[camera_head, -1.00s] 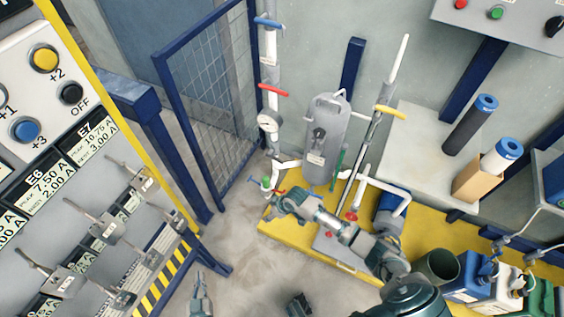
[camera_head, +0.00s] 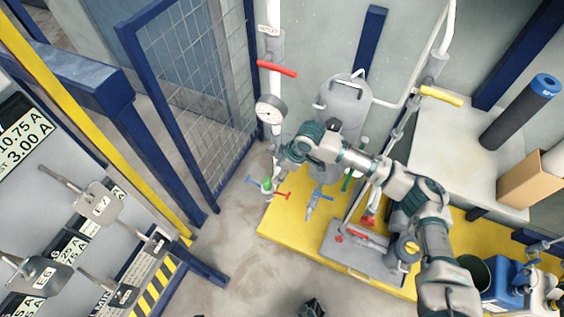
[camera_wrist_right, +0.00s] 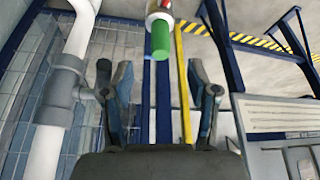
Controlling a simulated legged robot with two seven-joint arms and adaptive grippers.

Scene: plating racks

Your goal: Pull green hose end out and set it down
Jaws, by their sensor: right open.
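A green end piece (camera_head: 267,185), which I take to be the green hose end, stands at the lower end of the white pipe, among small red and blue handles. In the right wrist view the green end (camera_wrist_right: 161,40) is a short green cylinder below a red and pale collar. My right gripper (camera_head: 279,168) comes in from the right, close to the green piece in the head view. In the wrist view my right gripper (camera_wrist_right: 160,78) is open and empty. The green end lies ahead, between the fingers' lines but apparently beyond the tips. My left gripper is not in view.
A white vertical pipe (camera_wrist_right: 46,140) runs close by on the left in the wrist view. A gauge (camera_head: 270,110) and a grey tank (camera_head: 345,100) stand around the arm. A mesh fence (camera_head: 190,90) is left. Bare floor (camera_head: 235,235) lies before the yellow platform (camera_head: 283,218).

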